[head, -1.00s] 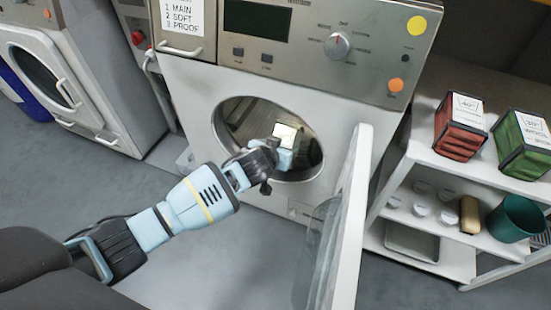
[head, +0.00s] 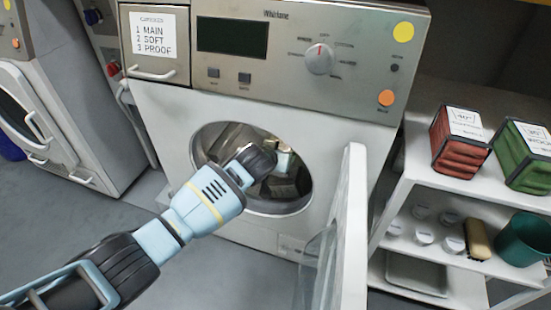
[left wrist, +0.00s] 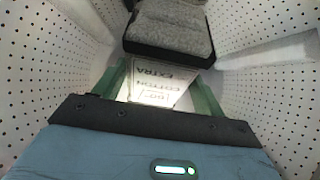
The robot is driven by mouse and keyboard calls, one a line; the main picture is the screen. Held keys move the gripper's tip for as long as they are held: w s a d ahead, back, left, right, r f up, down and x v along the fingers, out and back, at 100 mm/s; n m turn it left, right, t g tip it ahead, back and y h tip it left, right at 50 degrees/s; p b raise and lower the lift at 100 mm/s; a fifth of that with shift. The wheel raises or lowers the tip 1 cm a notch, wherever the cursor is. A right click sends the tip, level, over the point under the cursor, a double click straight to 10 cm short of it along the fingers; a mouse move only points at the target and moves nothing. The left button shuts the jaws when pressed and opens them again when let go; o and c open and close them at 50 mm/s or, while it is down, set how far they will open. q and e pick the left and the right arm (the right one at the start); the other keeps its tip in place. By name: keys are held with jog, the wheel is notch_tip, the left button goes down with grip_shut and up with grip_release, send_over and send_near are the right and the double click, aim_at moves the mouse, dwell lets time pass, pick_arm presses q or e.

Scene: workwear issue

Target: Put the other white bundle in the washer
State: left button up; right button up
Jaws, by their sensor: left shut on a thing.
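The washer (head: 150,110) stands in front of me with its round door (head: 352,230) swung open to the right. My left gripper (head: 283,163) reaches through the opening into the drum. In the left wrist view, its green fingers (left wrist: 160,88) are shut on a white bundle (left wrist: 150,92) with printed text on its face. Only a small pale part of the bundle (head: 284,155) shows in the head view. A grey, dark-edged bundle (left wrist: 172,28) lies deeper in the perforated drum (left wrist: 270,75). My right gripper is not in view.
The open door stands close to the right of my left arm. A white shelf (head: 400,180) at right holds a red bundle (head: 460,142), a green bundle (head: 525,155), several white cups, a brush (head: 478,238) and a green bucket (head: 525,240). Another machine (head: 60,110) stands at left.

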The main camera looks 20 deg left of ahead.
pick_arm(q)
jog(key=shift+r, duration=0.1)
jog(key=o, duration=1.6)
jog(key=shift+c, duration=0.2)
jog(key=shift+s+r+p, duration=0.2)
jog(key=shift+s+p, duration=0.25)
jog(key=p+v, duration=0.4)
jog(key=v, duration=0.2)
jog(key=shift+s+r, duration=0.25)
jog(key=shift+s, duration=0.05)
